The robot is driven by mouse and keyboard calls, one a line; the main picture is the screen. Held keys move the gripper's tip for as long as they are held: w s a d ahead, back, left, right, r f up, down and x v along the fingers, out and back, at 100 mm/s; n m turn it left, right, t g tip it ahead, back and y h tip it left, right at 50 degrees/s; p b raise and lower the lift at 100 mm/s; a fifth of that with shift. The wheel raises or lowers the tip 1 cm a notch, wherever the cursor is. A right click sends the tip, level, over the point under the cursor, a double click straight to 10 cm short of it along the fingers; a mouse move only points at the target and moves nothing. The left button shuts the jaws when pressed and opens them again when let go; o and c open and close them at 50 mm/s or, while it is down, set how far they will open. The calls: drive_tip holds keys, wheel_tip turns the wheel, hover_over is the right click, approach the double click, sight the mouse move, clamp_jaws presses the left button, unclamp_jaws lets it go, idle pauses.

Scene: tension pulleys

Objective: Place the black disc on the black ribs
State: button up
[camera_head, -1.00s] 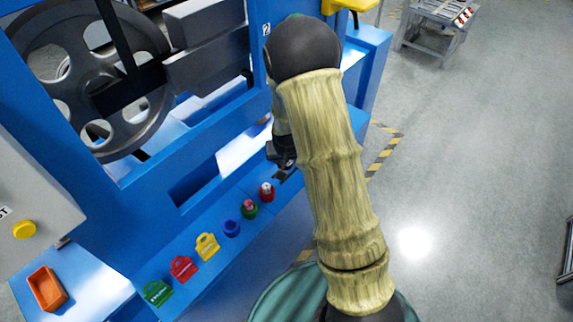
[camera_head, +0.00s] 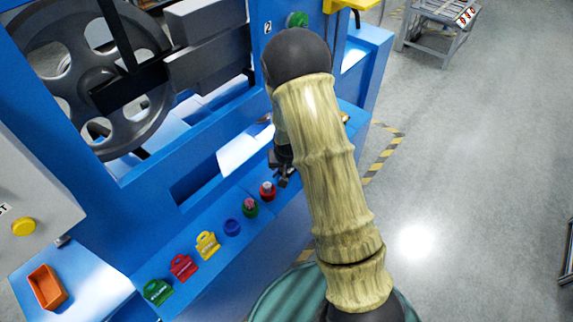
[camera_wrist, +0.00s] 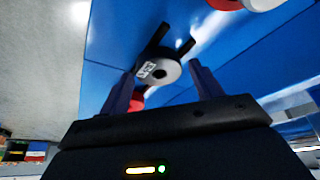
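In the wrist view, a round grey disc (camera_wrist: 160,73) with a dark centre hole and a small white label lies on or against dark bars (camera_wrist: 152,40) on a blue surface. I cannot tell whether this is the black disc, or whether the bars are the black ribs. My gripper (camera_wrist: 163,82) is open, its two fingers apart on either side of the disc in the picture, with no visible contact. In the head view my gripper (camera_head: 284,178) is over the blue ledge, partly hidden by my arm. The disc cannot be made out there.
The blue ledge (camera_head: 190,285) holds red (camera_head: 267,191), green (camera_head: 250,207) and blue (camera_head: 232,227) round pieces, and yellow (camera_head: 207,245), red (camera_head: 183,267) and green (camera_head: 157,292) tags. A large spoked wheel (camera_head: 150,130) stands behind. An orange tray (camera_head: 47,287) is at left.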

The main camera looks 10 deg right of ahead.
drive_tip(key=shift+r, duration=0.1)
drive_tip(key=p+v, duration=0.1)
drive_tip(key=v, duration=1.1)
idle(0.5)
drive_tip(key=s+r+n+g, duration=0.1)
drive_tip(key=s+r, duration=0.3)
drive_tip(key=s, duration=0.4)
drive_tip(key=s+r, duration=0.4)
drive_tip(key=s, duration=0.4)
drive_tip(key=shift+s+d+n+g+y, duration=0.25)
drive_tip(key=shift+d+n+g+y, duration=0.05)
drive_tip(key=shift+d+n+g, duration=0.1)
